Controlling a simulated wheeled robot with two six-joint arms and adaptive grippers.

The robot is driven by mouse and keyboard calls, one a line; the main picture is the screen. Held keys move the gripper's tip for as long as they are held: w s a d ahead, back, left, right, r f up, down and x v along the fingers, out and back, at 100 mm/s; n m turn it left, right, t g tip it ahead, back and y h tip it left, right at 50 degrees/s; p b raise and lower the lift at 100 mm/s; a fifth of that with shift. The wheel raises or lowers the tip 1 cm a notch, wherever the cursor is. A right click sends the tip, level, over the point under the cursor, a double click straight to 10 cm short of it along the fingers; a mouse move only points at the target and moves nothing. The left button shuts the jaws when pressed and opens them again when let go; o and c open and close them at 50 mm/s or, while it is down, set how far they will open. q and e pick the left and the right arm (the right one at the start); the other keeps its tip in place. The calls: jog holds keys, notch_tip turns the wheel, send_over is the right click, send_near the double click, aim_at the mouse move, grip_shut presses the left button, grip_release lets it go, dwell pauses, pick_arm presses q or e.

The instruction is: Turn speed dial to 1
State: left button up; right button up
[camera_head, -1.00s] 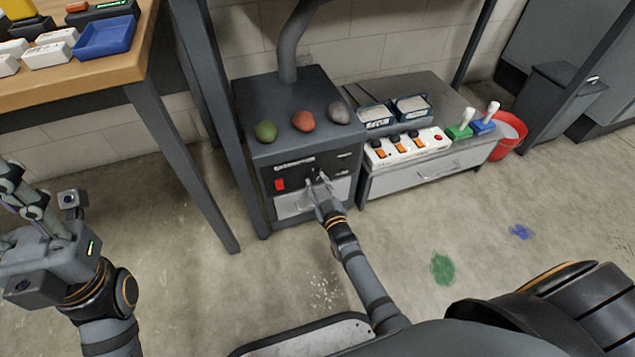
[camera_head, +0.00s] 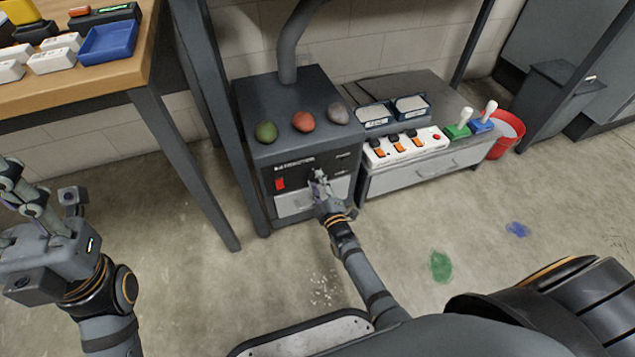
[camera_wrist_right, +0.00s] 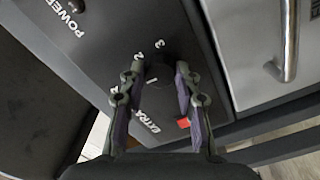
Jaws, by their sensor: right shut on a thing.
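The dark extraction unit (camera_head: 262,165) has a front panel with a red switch (camera_head: 279,184). In the right wrist view the speed dial (camera_wrist_right: 166,74) is a dark round knob between my fingers, with 2 and 3 printed beside it. A short white mark shows near its edge; whether it is the pointer is unclear, and no 1 reads clearly. My right gripper (camera_head: 318,181) is shut on the dial, one finger on each side; it also shows in the right wrist view (camera_wrist_right: 158,82). My left gripper (camera_head: 12,190) hangs at the left edge, away from the unit, its fingertips partly cut off.
Green, red and grey stone-like lumps (camera_head: 303,122) lie on the unit. A low cabinet (camera_head: 420,168) beside it holds a power strip (camera_head: 402,146) and trays. A red bucket (camera_head: 508,135) stands right. A wooden table (camera_head: 130,68) is at left; the floor in front is open.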

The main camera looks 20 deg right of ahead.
dwell(0.5)
jog(key=o, duration=1.1)
jog(key=shift+o, duration=0.2)
jog(key=s, duration=1.2)
jog(key=shift+d, duration=0.25)
